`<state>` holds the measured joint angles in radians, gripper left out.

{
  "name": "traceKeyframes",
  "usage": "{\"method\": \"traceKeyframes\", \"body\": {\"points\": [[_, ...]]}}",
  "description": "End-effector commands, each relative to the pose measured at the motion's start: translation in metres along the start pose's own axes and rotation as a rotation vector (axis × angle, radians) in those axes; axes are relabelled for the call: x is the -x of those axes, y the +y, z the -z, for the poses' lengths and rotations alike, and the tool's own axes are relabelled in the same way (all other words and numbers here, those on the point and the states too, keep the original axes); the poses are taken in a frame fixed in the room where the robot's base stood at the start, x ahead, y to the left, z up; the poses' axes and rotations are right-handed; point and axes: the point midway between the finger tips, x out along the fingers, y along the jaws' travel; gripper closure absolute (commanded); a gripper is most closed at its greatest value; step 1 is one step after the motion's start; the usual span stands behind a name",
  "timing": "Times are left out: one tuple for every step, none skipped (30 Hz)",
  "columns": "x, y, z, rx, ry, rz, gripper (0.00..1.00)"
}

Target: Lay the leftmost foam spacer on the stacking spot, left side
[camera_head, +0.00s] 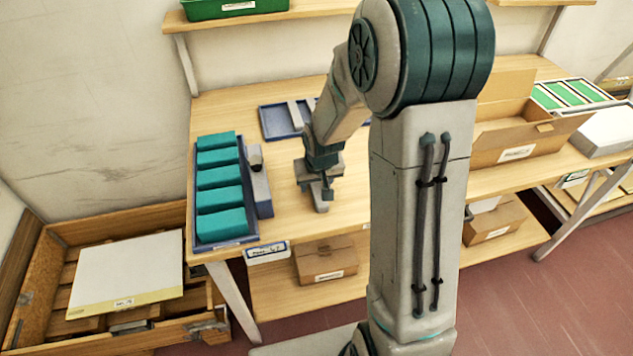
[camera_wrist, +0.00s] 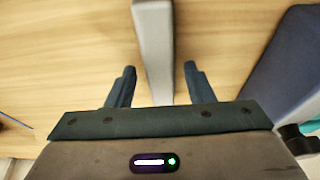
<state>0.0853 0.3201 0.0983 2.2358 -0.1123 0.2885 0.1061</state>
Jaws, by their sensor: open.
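A light grey bar (camera_wrist: 154,45), which looks like a foam spacer, lies on the bare wooden table in the wrist view. Its near end (camera_head: 321,206) shows just under my gripper in the head view. My gripper (camera_wrist: 159,68) is open, with one finger on each side of the bar and a gap to both. In the head view my gripper (camera_head: 324,186) points down over the table's middle. Similar pale bars (camera_head: 295,114) lie in a shallow blue tray (camera_head: 268,123) at the back. My arm partly hides that tray. I cannot make out a marked stacking spot.
A blue tray (camera_head: 225,243) with several teal blocks (camera_head: 220,178) stands at the table's left end. A grey-blue block with a dark object (camera_head: 260,186) is beside it. An open cardboard box (camera_head: 540,137) stands right. A shelf (camera_head: 300,15) runs above.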

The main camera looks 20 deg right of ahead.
Motion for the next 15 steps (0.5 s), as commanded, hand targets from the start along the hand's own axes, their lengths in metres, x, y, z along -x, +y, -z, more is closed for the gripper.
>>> {"method": "traceKeyframes", "body": {"points": [[0.004, 0.000, 0.001, 0.000, 0.000, 0.000, 0.52], [0.006, 0.000, 0.002, 0.000, 0.000, 0.000, 0.52], [0.009, 0.000, 0.002, -0.001, 0.002, 0.000, 0.52], [0.012, 0.001, 0.002, -0.001, 0.004, -0.001, 0.52], [0.017, 0.001, 0.002, -0.002, 0.005, -0.001, 0.52], [0.023, 0.001, 0.002, -0.001, 0.004, -0.001, 0.52], [0.028, 0.001, 0.002, 0.000, 0.006, -0.001, 0.52], [0.033, 0.000, 0.002, 0.000, 0.005, -0.001, 0.52], [0.041, 0.000, 0.002, 0.000, 0.006, -0.001, 0.52], [0.047, 0.000, 0.002, -0.001, 0.006, -0.001, 0.52], [0.053, 0.000, 0.002, -0.001, 0.007, -0.001, 0.52], [0.060, 0.001, 0.002, 0.000, 0.005, -0.001, 0.52], [0.066, 0.001, 0.002, 0.000, 0.007, -0.001, 0.52], [0.071, 0.001, 0.002, -0.001, 0.005, -0.001, 0.52], [0.079, 0.001, 0.002, -0.002, 0.007, -0.001, 0.52]]}}
